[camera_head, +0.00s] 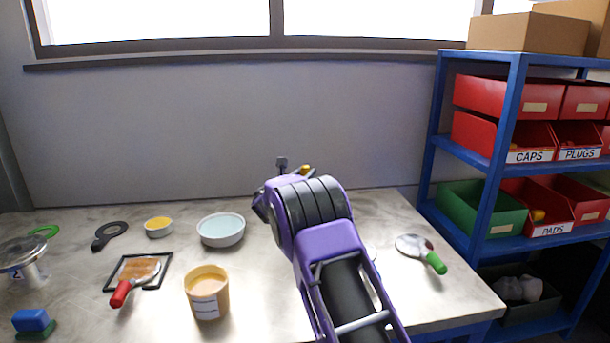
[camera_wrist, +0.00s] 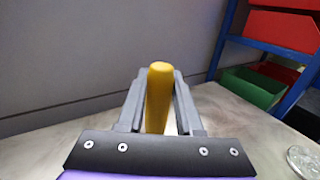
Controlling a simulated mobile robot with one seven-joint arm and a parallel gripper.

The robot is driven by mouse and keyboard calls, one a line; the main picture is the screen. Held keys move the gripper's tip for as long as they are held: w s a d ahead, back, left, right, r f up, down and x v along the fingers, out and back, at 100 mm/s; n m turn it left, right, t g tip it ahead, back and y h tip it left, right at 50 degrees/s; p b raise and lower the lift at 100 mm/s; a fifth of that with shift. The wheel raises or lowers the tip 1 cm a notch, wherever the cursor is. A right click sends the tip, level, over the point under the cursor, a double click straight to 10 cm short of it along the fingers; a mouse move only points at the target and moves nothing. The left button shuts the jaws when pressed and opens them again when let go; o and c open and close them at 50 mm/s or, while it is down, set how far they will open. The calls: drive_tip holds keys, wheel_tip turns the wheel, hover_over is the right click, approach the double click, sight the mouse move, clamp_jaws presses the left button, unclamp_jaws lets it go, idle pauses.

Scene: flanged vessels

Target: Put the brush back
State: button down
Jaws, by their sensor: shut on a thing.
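My gripper (camera_wrist: 160,100) is shut on a yellow handle (camera_wrist: 159,95), which stands up between the two fingers in the wrist view. The handle's lower end is hidden behind the gripper body, so I cannot tell what head it has. In the head view only a small yellow bit (camera_head: 305,170) shows past my purple arm. A small dark grey piece (camera_head: 282,162) shows beside it against the wall; I cannot tell what it is. A green-handled tool (camera_head: 435,262) lies at the right.
On the table (camera_head: 262,310) stand a tan tub (camera_head: 207,303), a white bowl (camera_head: 221,231), a small yellow-filled dish (camera_head: 158,228), a metal can (camera_head: 22,265) and a blue block (camera_head: 31,320). A blue shelf (camera_head: 500,150) with bins stands right. My arm hides the table's middle.

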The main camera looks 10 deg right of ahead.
drive_tip(key=shift+f, duration=0.1)
drive_tip(key=shift+f, duration=0.15)
drive_tip(key=c, duration=0.6)
unclamp_jaws()
drive_tip(key=shift+r, duration=0.2)
drive_tip(key=shift+r, duration=0.15)
drive_tip(key=v, duration=1.2)
